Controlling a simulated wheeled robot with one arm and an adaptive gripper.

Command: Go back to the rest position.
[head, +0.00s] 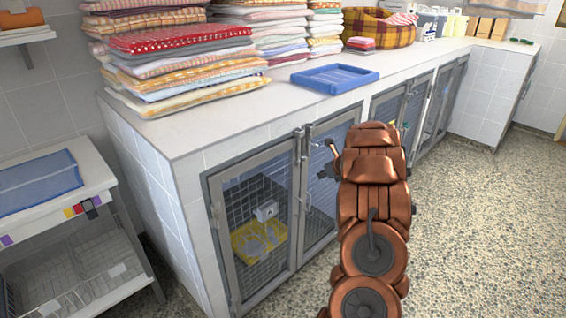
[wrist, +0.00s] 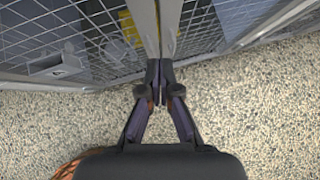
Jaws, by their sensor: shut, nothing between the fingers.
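My gripper (wrist: 159,80) is in the wrist view, with its fingers together and nothing between them. The fingertips point at the meeting frames of two mesh kennel doors (wrist: 147,25). I cannot tell whether they touch the frames. The kennel doors (head: 297,205) stand at the front of the white tiled counter and look closed. A latch handle (head: 333,148) shows just left of my arm.
Folded towels (head: 185,62), a blue tray (head: 335,77) and a plaid pet bed (head: 378,30) are on the counter (head: 185,133). A yellow tray (head: 245,238) lies inside the kennel. A shelf unit (head: 60,215) stands left. Speckled floor (head: 480,230) is clear on the right.

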